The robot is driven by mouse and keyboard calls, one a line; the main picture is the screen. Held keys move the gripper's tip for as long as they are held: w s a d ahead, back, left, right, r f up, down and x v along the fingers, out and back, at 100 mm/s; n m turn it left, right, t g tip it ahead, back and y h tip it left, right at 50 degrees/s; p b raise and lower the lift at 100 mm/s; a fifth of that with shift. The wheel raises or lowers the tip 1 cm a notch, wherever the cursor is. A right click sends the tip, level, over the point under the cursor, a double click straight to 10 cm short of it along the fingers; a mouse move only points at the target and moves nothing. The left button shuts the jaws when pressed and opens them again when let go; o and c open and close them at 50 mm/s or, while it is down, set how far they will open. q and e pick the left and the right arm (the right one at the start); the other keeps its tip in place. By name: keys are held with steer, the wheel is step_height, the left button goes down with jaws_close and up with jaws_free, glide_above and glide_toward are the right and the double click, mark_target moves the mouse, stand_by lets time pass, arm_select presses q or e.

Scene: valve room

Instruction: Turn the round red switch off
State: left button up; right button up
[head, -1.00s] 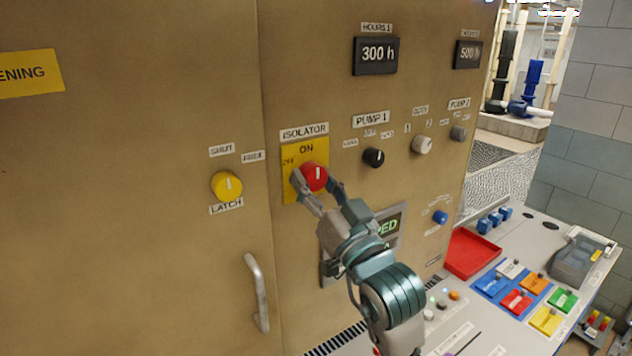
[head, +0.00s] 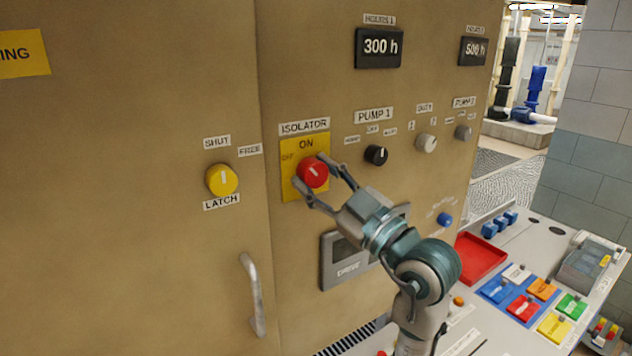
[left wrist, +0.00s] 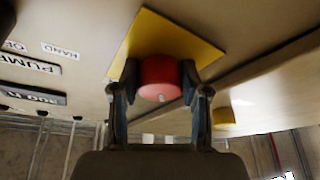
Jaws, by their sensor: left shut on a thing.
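The round red switch (head: 313,173) sits on a yellow plate (head: 290,188) under the ISOLATOR label, with ON above it and OFF to its upper left. Its white mark leans a little to the upper left, between the two words. My left gripper (head: 311,170) is shut on the switch, one finger at its upper right and one at its lower left. In the left wrist view, the red switch (left wrist: 160,80) is between both fingers. My right gripper is not in view.
A yellow LATCH knob (head: 222,180) is left of the switch, above a door handle (head: 252,295). A black PUMP 1 knob (head: 376,155) is to the right. A desk with a red tray (head: 482,258) and coloured blocks is at lower right.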

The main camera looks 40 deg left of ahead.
arm_select(q)
steer(key=n+g, duration=0.1)
steer(key=n, duration=0.1)
steer(key=shift+d+r+n+h, duration=0.1)
steer(key=shift+n+h, duration=0.2)
steer(key=shift+n+g, duration=0.7)
steer(key=shift+n, duration=0.5)
steer(key=shift+n+h+p, duration=0.3)
steer(key=shift+n+h, duration=0.1)
steer(key=shift+n, duration=0.1)
steer(key=n, duration=0.2)
steer(key=n+g+h+p, duration=0.1)
steer(key=n, duration=0.1)
steer(key=shift+r+h, duration=0.1)
steer(key=shift+h, duration=0.2)
steer(key=shift+w+n+h+p, duration=0.1)
steer(key=shift+n+h+p, duration=0.25)
steer(key=shift+n, duration=0.65)
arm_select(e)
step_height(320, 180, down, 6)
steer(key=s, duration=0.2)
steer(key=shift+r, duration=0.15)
arm_select(q)
steer(key=shift+f, duration=0.2)
